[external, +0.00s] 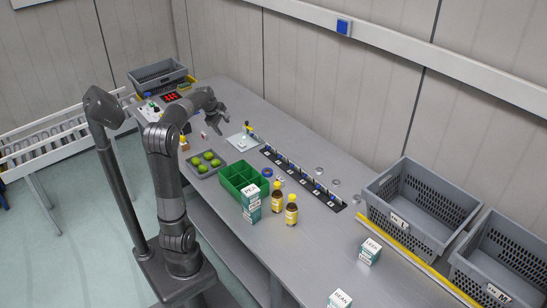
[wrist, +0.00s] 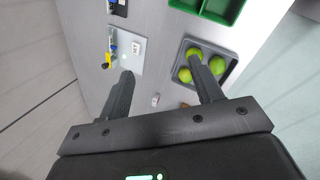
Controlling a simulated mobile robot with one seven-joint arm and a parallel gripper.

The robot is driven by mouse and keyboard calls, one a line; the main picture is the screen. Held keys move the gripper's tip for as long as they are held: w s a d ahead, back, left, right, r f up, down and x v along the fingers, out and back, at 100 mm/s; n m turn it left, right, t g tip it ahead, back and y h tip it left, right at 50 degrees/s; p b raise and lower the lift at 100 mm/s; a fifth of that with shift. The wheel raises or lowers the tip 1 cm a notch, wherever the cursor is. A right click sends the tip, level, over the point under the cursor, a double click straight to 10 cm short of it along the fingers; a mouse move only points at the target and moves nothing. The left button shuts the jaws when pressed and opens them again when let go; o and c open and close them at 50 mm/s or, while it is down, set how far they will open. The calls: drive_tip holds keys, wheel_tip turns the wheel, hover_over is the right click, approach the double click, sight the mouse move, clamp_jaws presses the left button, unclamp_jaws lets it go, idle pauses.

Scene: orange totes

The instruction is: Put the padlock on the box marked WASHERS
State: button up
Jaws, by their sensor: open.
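My gripper (external: 216,127) is open and empty above the far part of the grey bench; its two fingers also show in the wrist view (wrist: 160,68). I cannot make out a padlock for sure in either view. A small pale object (wrist: 155,99) lies on the bench between the fingers in the wrist view, too small to name. I can read no WASHERS mark. A light square plate (external: 242,142) lies near my gripper with small objects on it; a small label on it shows in the wrist view (wrist: 136,48).
A grey tray of green fruit (external: 193,169) and a green divided bin (external: 233,186) stand nearby. Yellow bottles (external: 291,215), cartons labelled LEEK (external: 369,252) and BEAN (external: 339,299), a black strip (external: 300,180) and grey totes (external: 404,232) occupy the nearer bench. Bare bench lies between them.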

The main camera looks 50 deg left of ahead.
drive_tip(key=s+d+m, duration=0.4)
drive_tip(key=d+m, duration=0.2)
drive_tip(key=d, duration=0.5)
drive_tip(key=s+d+m, duration=0.3)
drive_tip(key=d+m, duration=0.4)
drive_tip(key=d, duration=0.4)
drive_tip(key=s+d+f+m+t, duration=0.1)
drive_tip(key=s+d+f+m, duration=0.4)
drive_tip(key=s+d+m, duration=0.4)
drive_tip(key=shift+s+d+f+m+h, duration=0.25)
drive_tip(key=shift+s+m+h, duration=0.15)
drive_tip(key=shift+s+m, duration=0.45)
drive_tip(key=shift+s+r, duration=0.1)
